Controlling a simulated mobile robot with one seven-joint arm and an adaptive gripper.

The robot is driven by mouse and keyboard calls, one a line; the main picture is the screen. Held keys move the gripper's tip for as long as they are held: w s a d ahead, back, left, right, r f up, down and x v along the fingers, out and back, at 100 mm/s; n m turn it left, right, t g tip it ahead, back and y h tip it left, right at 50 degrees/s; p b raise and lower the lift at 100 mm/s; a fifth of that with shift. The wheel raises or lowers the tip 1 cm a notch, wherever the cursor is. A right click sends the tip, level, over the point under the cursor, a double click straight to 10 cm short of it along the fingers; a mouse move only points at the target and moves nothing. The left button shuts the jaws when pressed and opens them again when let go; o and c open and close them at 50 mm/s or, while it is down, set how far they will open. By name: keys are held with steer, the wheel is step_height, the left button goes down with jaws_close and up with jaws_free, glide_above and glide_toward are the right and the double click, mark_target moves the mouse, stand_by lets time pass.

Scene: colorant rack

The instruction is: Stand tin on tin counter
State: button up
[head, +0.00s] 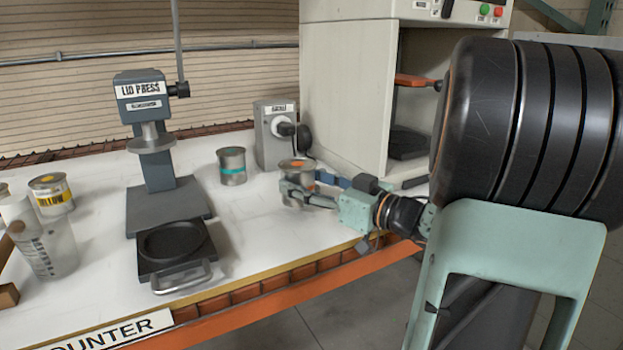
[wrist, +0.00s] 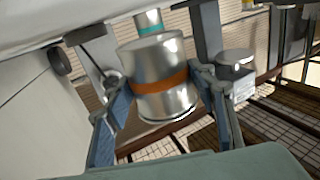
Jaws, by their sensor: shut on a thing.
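A metal tin with an orange band (wrist: 160,86) is between the two fingers of my gripper (wrist: 162,98), which is shut on it. In the head view the same tin (head: 297,166) shows an orange mark on top and looks roughly upright. My gripper (head: 298,190) is over the right part of the white counter (head: 262,232). I cannot tell whether the tin's base touches the counter. A second tin with a teal band (head: 231,167) stands on the counter to the left; it also shows in the wrist view (wrist: 149,22).
A lid press (head: 160,170) stands left of centre, with a yellow-labelled tin (head: 51,195) and a clear beaker (head: 46,250) farther left. A grey device (head: 273,130) and a large cabinet (head: 345,90) stand behind my gripper. The counter between press and gripper is clear.

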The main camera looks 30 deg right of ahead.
steer(key=shift+f+b, duration=0.35)
steer(key=shift+f, duration=1.1)
steer(key=shift+f, duration=0.1)
steer(key=o, duration=1.8)
steer(key=shift+s+d, duration=0.15)
steer(key=shift+s, duration=0.15)
steer(key=p+v, duration=0.2)
steer(key=v, duration=0.9)
steer(key=shift+s+d, duration=0.15)
steer(key=shift+s, duration=0.1)
